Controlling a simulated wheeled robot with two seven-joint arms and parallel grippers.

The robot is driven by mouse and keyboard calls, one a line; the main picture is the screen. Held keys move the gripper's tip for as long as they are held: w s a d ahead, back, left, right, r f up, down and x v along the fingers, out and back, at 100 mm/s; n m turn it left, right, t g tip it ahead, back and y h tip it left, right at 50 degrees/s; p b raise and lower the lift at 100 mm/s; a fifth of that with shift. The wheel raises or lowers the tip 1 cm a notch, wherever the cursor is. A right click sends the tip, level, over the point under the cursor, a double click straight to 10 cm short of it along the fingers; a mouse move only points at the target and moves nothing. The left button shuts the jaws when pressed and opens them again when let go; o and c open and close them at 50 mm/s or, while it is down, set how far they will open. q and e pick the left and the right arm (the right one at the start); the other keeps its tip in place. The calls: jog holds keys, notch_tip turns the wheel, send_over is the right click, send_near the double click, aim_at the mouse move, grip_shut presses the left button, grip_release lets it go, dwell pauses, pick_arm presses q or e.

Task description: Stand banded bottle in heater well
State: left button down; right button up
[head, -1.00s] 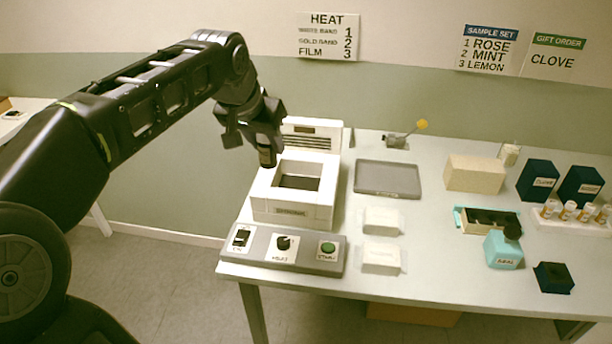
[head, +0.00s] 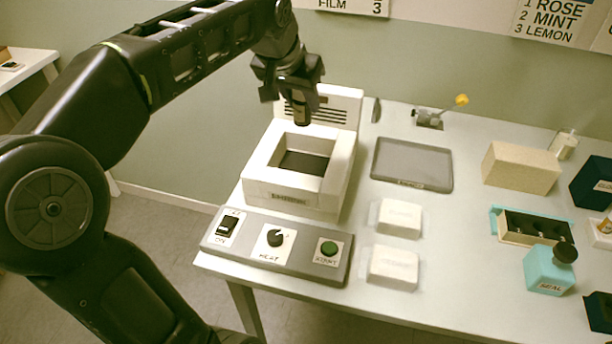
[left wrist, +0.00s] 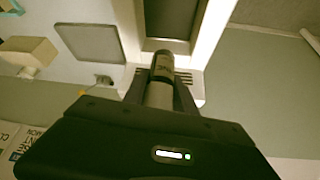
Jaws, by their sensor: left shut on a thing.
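My left gripper (head: 297,98) is shut on a small dark bottle (head: 302,115) that points downward from the fingers. In the left wrist view the bottle (left wrist: 162,68) shows a dark label and a pale grey part between the fingers. The white heater (head: 285,195) has a square well (head: 303,165) with a dark floor. In the head view the bottle appears over the well's back rim, above and apart from the dark floor. Its exact height cannot be told. My right gripper is not in view.
A control panel (head: 228,253) with a switch, a heat knob and a green button lies before the heater.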

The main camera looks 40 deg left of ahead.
aim_at(302, 111)
pick_arm(q)
notch_tip(302, 111, down, 3)
jog(key=shift+w+f+b, duration=0.1)
jog(key=shift+b, duration=0.95)
jog(key=shift+f, duration=3.05)
jog(key=shift+f, duration=1.85)
jog(key=shift+b, duration=0.3)
